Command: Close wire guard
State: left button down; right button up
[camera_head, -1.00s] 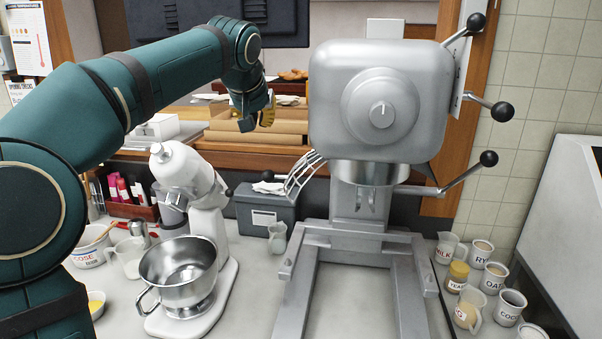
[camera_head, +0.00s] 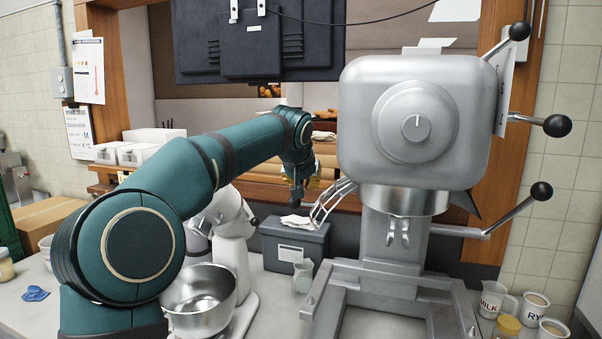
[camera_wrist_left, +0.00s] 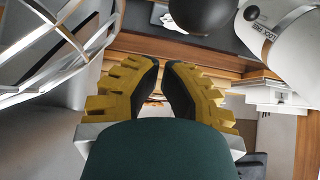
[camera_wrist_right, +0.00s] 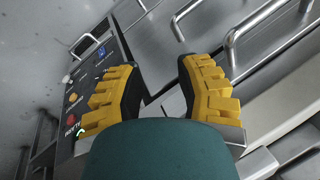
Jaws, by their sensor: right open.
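The wire guard (camera_head: 331,203) is a pale metal cage on the left of the large grey mixer (camera_head: 415,125). It stands swung out to the left of the mixer's bowl area. My left gripper (camera_head: 295,197) is just left of the guard, at about its height, pointing down. In the left wrist view the guard's bars (camera_wrist_left: 62,45) fill the upper left, beside the left gripper's fingers (camera_wrist_left: 160,68). These fingers are nearly together with nothing between them.
A white stand mixer (camera_head: 232,240) with a steel bowl (camera_head: 198,300) stands left of the big mixer. A grey bin (camera_head: 292,248) and a small jug (camera_head: 303,277) stand between them. A control panel (camera_wrist_right: 88,75) and metal handles (camera_wrist_right: 235,40) lie near my right gripper.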

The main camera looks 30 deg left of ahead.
pick_arm(q)
jog(key=shift+s+d+f+b, duration=0.2)
jog(key=shift+s+f, duration=0.05)
jog(key=shift+s, duration=0.3)
jog(key=shift+s+d+f+b, duration=0.15)
jog(key=shift+s+f+b, duration=0.1)
jog(key=shift+s, duration=0.25)
jog(key=shift+s+d+f+b, duration=0.2)
jog(key=shift+s, duration=0.35)
jog(key=shift+s, duration=0.1)
